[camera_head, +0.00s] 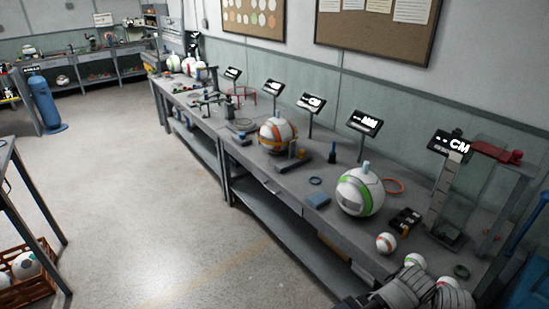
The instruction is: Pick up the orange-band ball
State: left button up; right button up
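A large ball (278,135) with orange and white panels sits in the middle of the long workbench, beside a small dark fixture. A small white ball (386,242) with orange-red marks lies nearer, on the front part of the bench. A large white ball (360,191) with a green band stands behind the small one, with a pale blue piece on top.
Dark grey ribbed shapes (408,288) at the bottom right are unclear, with white balls (415,262) by them. A clear-sided upright gauge (452,195) stands at the right. Label signs (365,122) line the workbench (262,178). A crate (25,288) holds balls lower left. The floor between is clear.

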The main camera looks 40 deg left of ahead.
aim_at(277, 129)
jog(key=u, duration=1.05)
jog(key=k+j, duration=0.05)
